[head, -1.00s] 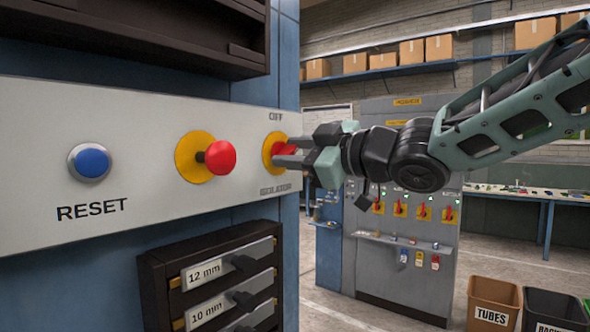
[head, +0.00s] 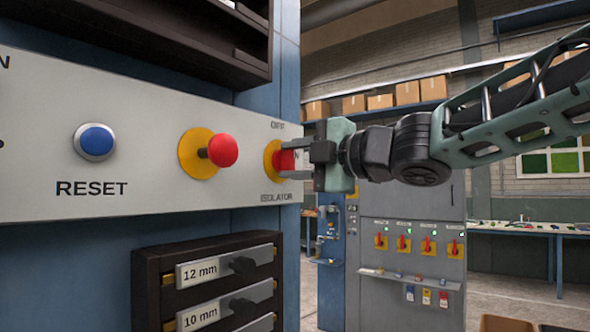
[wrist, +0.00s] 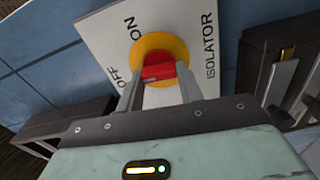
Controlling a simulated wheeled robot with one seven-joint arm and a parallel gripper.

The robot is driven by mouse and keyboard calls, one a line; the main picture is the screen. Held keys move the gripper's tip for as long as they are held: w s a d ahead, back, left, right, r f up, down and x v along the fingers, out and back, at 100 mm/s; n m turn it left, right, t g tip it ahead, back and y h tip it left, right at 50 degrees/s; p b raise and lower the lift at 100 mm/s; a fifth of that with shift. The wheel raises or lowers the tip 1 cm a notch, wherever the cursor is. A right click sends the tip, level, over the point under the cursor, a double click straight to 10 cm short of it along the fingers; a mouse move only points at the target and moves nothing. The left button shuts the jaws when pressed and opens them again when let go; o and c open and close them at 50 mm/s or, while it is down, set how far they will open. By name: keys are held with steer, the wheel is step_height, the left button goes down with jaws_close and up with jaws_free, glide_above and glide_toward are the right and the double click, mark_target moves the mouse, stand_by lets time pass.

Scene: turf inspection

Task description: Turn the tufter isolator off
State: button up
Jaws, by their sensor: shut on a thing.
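The tufter isolator is a red handle (head: 285,160) on a yellow disc (head: 268,160) at the right end of a pale panel (head: 130,205). My gripper (head: 292,160) reaches it from the right, with one finger above and one below the handle. In the wrist view, the red handle (wrist: 158,72) sits between the two fingertips, shut on it, with the yellow disc (wrist: 160,47) behind. ON is printed above the disc there, OFF to its left and ISOLATOR to its right. The handle seems to lie toward ON, but the fingers partly hide it.
A red mushroom button (head: 223,150) on a yellow base and a blue RESET button (head: 95,142) share the panel, left of the isolator. Labelled drawers (head: 215,275) stand below. A grey cabinet (head: 400,215) with several red switches stands behind my gripper.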

steer(key=shift+n, duration=0.6)
steer(key=o, duration=1)
